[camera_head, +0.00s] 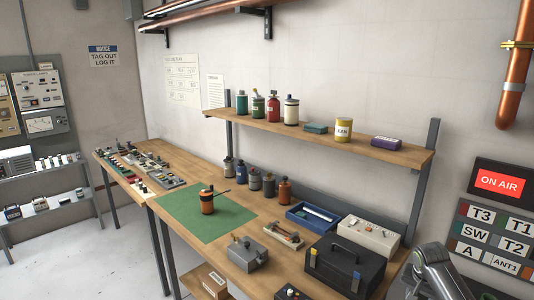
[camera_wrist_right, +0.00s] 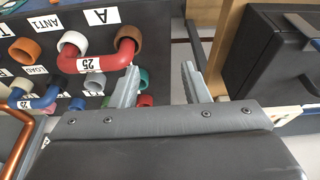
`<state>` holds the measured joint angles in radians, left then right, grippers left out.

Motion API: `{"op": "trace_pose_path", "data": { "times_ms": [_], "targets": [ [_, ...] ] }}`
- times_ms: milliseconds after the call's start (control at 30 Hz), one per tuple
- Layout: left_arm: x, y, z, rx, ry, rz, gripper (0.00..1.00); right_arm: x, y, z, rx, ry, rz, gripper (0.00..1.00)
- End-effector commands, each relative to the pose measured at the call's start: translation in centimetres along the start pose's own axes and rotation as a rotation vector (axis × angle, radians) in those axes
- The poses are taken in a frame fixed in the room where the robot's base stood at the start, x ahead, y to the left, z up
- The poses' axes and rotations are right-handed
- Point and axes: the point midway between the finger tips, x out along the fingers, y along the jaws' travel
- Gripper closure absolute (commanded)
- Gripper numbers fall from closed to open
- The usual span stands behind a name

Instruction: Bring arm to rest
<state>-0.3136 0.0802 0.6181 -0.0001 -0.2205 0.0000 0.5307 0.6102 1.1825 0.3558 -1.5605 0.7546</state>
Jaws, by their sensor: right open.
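My right gripper (camera_wrist_right: 160,70) shows in the right wrist view with its two grey fingers spread apart and nothing between them. My left arm and gripper are in neither view.
A wooden bench (camera_head: 285,240) holds a green mat (camera_head: 180,208), a black case (camera_head: 345,268), a blue tray (camera_head: 314,217) and several bottles. The black case also shows at right in the wrist view (camera_wrist_right: 270,55). A shelf (camera_head: 360,148) hangs above; a labelled panel (camera_head: 495,238) is at right.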

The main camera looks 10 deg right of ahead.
Motion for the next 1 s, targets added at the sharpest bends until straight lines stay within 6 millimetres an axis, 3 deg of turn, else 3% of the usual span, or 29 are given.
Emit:
{"op": "trace_pose_path", "data": {
  "times_ms": [133,367,467,567,700,867,1000],
  "targets": [
    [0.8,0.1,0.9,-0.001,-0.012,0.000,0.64,3.7,0.6,2.0,-0.034,-0.007,0.004,0.58],
    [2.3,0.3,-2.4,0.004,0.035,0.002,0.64,10.6,2.2,6.3,-0.109,-0.018,0.010,0.58],
    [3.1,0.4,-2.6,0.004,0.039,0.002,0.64,14.5,3.4,9.2,-0.154,-0.025,0.013,0.58],
    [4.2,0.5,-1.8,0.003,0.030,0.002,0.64,19.5,5.2,13.5,-0.217,-0.037,0.016,0.58],
    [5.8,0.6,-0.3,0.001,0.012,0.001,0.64,26.5,8.6,21.1,-0.324,-0.052,0.017,0.58],
    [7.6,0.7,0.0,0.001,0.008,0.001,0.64,32.9,12.9,30.8,-0.452,-0.074,0.010,0.58],
    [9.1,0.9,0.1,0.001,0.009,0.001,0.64,37.0,16.9,39.9,-0.564,-0.095,-0.007,0.58]
  ]
}}
